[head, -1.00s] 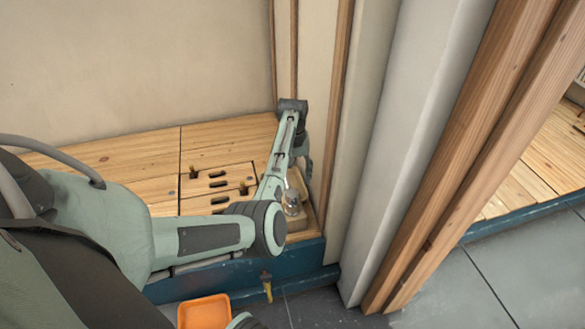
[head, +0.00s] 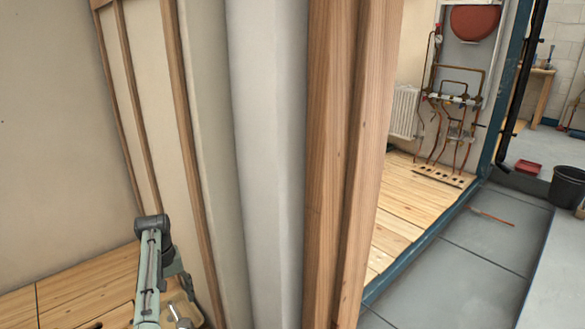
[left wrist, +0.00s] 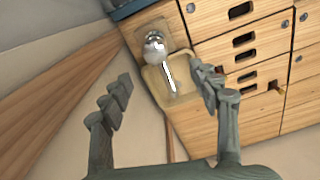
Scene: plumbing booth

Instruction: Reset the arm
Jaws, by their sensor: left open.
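My left arm rises from the bottom of the head view, with its left gripper (head: 183,284) low beside the cream panel wall. In the left wrist view, the left gripper's two grey-green fingers (left wrist: 165,92) stand wide apart with nothing held between them. Beyond them is a small tan tray (left wrist: 181,95) with a white rod lying on it and a shiny round metal or glass piece (left wrist: 154,47) at its far end. The tray (head: 190,313) is cut by the bottom edge of the head view. My right gripper is not in view.
A timber-edged partition (head: 333,150) stands right of the left arm. Beyond the partition are copper pipes (head: 455,100), a white radiator (head: 404,111), a black bucket (head: 567,187), a red tray (head: 527,166) and open grey floor (head: 455,260).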

